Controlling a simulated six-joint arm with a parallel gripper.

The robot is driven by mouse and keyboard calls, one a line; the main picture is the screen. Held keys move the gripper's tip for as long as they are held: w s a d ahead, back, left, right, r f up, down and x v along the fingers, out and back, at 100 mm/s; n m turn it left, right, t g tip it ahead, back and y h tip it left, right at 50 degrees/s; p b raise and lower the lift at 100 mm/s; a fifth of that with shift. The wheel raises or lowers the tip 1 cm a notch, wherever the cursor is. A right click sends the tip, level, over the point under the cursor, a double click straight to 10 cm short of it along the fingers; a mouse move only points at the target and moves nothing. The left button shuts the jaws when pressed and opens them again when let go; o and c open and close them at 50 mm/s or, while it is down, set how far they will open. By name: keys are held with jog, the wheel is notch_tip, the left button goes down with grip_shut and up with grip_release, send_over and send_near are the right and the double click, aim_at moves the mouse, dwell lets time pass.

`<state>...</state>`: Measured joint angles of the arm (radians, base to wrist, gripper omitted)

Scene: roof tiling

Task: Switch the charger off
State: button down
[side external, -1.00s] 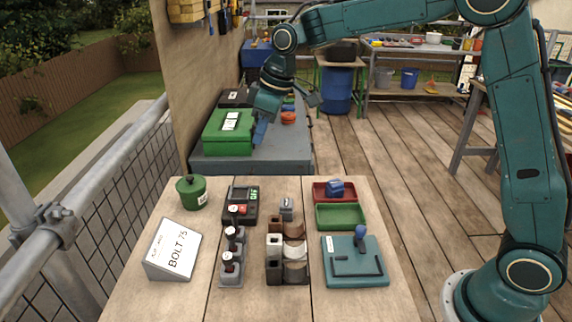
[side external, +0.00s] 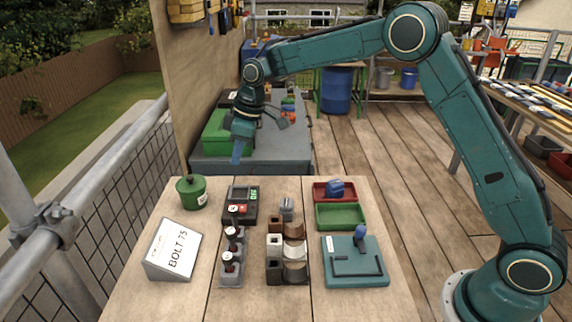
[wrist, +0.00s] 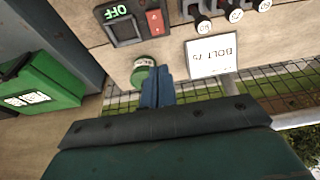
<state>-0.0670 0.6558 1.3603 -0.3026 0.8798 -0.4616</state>
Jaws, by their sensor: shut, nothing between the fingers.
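The charger (side external: 242,195) is a dark box at the back left of the near bench, with green lettering and a red patch on its top. It also shows at the top of the wrist view (wrist: 124,29), where the green lettering seems to read OFF, upside down. Its red part (wrist: 154,22) sits beside a grey panel. My gripper (side external: 237,154) is shut and empty, with its blue fingers pointing down above the gap behind the near bench. The fingers also show in the wrist view (wrist: 157,86), apart from the charger.
A green lidded pot (side external: 191,192) and a BOLT 75 sign (side external: 174,250) stand to the left of the charger. A green case (side external: 214,135) lies on the grey bench behind. Railing runs along the left.

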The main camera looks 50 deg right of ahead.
jog(key=shift+f, duration=0.15)
jog(key=x, duration=1.3)
jog(key=shift+s+d+f, duration=0.3)
jog(key=shift+s+f, duration=0.05)
jog(key=shift+f, duration=0.1)
jog(key=shift+f, duration=0.1)
jog(key=shift+w+a+f, duration=0.1)
jog(key=shift+f, duration=0.15)
jog(key=shift+r, duration=0.1)
jog(key=shift+s+d+r, duration=0.2)
jog(key=shift+s+d, duration=0.35)
jog(key=shift+d, duration=0.05)
jog(key=shift+r, duration=0.2)
